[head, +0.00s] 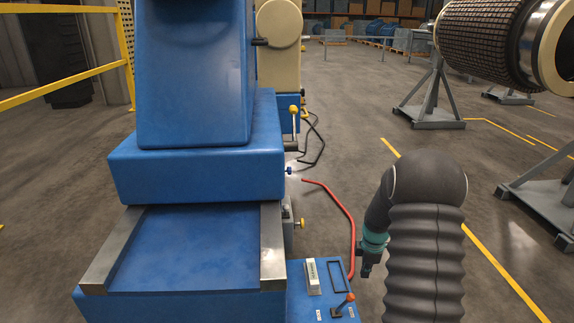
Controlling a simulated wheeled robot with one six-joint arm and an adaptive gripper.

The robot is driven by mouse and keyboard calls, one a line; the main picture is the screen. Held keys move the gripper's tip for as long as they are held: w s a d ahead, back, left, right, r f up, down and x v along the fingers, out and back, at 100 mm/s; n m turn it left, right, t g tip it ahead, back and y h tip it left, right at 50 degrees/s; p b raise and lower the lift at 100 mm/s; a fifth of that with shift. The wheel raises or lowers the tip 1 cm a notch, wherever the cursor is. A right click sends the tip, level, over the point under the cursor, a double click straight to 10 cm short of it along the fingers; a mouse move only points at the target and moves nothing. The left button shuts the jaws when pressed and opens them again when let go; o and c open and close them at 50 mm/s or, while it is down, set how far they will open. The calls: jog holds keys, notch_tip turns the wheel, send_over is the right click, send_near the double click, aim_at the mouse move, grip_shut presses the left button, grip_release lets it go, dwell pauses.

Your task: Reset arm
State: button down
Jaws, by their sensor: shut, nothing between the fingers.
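My arm with its dark ribbed cover rises at the lower right of the head view and bends over. My gripper (366,270) hangs below a teal ring at the arm's end, pointing down. It is small in the picture, looks shut, and holds nothing visible. It is just right of the blue machine's control panel (322,290), apart from the panel's orange-tipped lever (345,303). A red hose (338,205) runs down close to the left of the gripper. Whether the hose touches the gripper cannot be told.
A large blue machine (195,160) with metal rails fills the left. A cylindrical rotor (490,40) rests on grey stands (431,100) at the right. A yellow railing (65,88) is at the far left. Open floor (350,120) lies between machine and stands.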

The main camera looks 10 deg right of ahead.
jog(key=s+a+r+m+t+p, duration=0.1)
jog(key=s+a+r+m, duration=0.4)
jog(key=s+r, duration=0.5)
jog(key=s+a+r+m+t+p, duration=0.1)
jog(key=s+a+r+m, duration=0.4)
jog(key=s+r, duration=0.5)
jog(key=s+a+r+m+t+p, duration=0.2)
jog(key=s+a+r+m, duration=0.3)
jog(key=r, duration=0.8)
jog(key=s+a, duration=0.3)
jog(key=s, duration=0.2)
jog(key=shift+s+a+r+t, duration=0.15)
jog(key=shift+s+r+t, duration=0.15)
jog(key=shift+t, duration=0.1)
